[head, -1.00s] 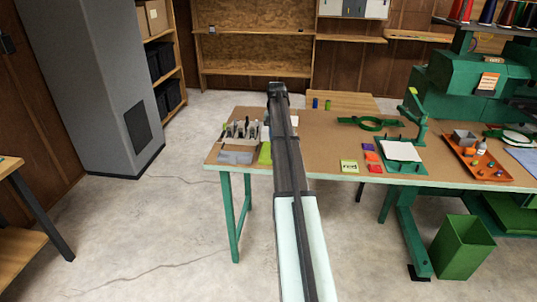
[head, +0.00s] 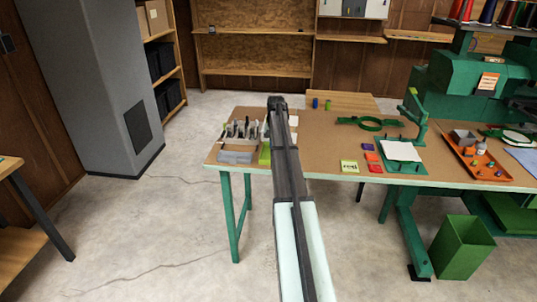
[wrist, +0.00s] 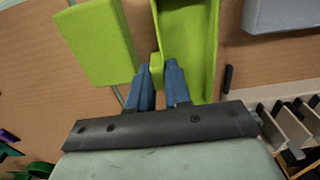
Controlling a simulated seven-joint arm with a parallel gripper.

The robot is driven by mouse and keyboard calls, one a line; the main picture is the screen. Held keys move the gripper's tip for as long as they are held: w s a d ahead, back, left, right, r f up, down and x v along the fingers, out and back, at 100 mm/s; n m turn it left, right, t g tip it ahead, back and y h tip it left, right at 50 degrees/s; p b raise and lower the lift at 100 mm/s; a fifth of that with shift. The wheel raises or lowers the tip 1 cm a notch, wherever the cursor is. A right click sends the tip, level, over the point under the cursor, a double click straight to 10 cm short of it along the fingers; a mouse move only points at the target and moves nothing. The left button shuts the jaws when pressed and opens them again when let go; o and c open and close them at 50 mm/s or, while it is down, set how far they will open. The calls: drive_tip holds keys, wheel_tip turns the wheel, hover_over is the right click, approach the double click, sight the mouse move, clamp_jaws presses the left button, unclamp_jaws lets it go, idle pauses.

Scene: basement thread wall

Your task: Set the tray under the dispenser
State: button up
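A lime green, trough-shaped tray (wrist: 188,35) with raised sides is at the top middle of the wrist view. Between my blue fingertips is a small lime tab at its side. My gripper (wrist: 157,68) appears shut on this tab. A lime block (wrist: 97,38), perhaps the dispenser, stands apart to the left in the wrist view. In the head view a lime piece (head: 264,155) shows just left of my arm, beside the grey box. My arm hides the rest of that area, and the fingertips cannot be made out in the head view.
An organizer (head: 240,137) with several slots and a grey box (head: 236,157) stand close by on the table's left end. Bare tabletop (head: 322,140) lies between.

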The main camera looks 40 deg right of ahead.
clamp_jaws()
drive_tip(key=shift+r, duration=0.1)
drive_tip(key=shift+r, duration=2.45)
